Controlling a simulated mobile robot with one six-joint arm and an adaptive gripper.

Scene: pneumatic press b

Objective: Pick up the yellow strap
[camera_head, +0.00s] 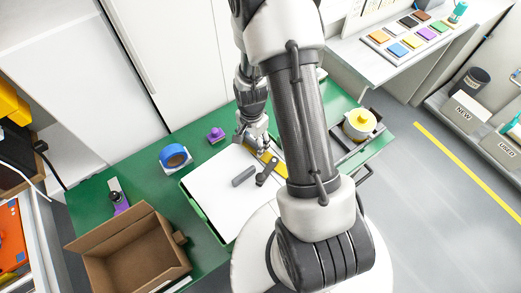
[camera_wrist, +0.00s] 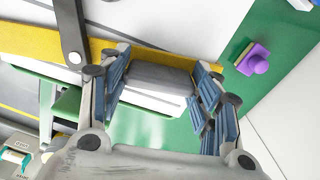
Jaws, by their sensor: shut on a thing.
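The yellow strap (camera_head: 278,166) shows beside my gripper (camera_head: 257,149) in the head view, partly hidden by my arm. In the wrist view the yellow strap (camera_wrist: 48,40) runs across the top, behind the fingertips. My gripper (camera_wrist: 163,72) is shut on a dark grey block (camera_wrist: 160,78), which lies against the strap. I cannot tell whether the block is part of the strap. A dark grey bar with a round end (camera_wrist: 70,30) crosses the strap at the left.
A white board (camera_head: 222,200) lies on the green table (camera_head: 148,158), with a loose grey block (camera_head: 243,176) on it. A blue tape roll (camera_head: 174,157), a purple-knobbed piece (camera_head: 216,135) and an open cardboard box (camera_head: 130,255) stand to the left. A yellow-topped pot (camera_head: 361,122) stands at the right.

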